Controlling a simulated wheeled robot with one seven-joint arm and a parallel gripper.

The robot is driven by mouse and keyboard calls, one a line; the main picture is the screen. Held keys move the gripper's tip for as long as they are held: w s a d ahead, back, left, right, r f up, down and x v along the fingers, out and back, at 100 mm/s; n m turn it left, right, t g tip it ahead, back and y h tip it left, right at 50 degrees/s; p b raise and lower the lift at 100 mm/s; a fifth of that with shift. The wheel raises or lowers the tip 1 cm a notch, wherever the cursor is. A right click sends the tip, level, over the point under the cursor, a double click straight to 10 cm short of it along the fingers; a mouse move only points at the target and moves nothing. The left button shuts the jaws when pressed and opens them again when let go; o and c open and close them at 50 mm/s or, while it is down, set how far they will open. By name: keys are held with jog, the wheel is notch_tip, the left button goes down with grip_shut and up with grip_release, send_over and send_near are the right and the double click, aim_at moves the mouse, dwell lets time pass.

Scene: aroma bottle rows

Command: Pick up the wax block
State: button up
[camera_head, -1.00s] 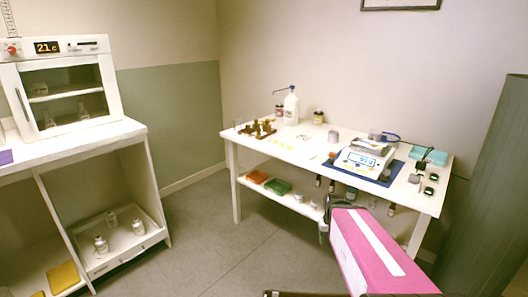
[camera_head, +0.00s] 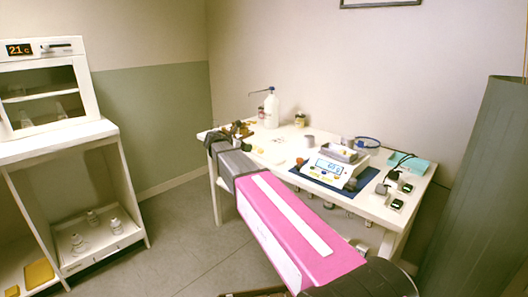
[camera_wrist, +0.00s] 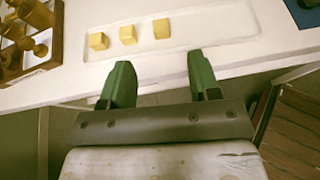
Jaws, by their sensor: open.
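Three small yellow wax blocks stand in a row in a shallow white tray (camera_wrist: 225,28) in the wrist view: a left one (camera_wrist: 98,41), a middle one (camera_wrist: 128,34) and a right one (camera_wrist: 161,28). My gripper (camera_wrist: 158,78) has two green fingers, spread apart with nothing between them. Its fingertips lie nearer the camera than the blocks, around the table's front edge. In the head view, my arm reaches to the left end of the white table (camera_head: 345,192), and the fingers cannot be made out there.
A wooden stand with brass pieces (camera_wrist: 28,35) is left of the blocks. A scale (camera_head: 333,170) on a blue mat, a white bottle (camera_head: 271,110) and a teal box (camera_head: 410,161) are on the table. A shelf unit with an oven (camera_head: 45,85) stands at the left.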

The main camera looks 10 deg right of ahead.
aim_at(260, 150)
jog(key=x, duration=0.5)
jog(key=shift+w+d+f, duration=0.1)
jog(key=shift+w+d, duration=0.1)
jog(key=shift+d, duration=0.1)
jog(key=shift+f+x, duration=0.2)
jog(key=shift+x, duration=1.05)
jog(key=shift+f+x, duration=0.2)
jog(key=shift+x, duration=1.1)
jog(key=shift+s+a, duration=0.15)
jog(key=c, duration=1)
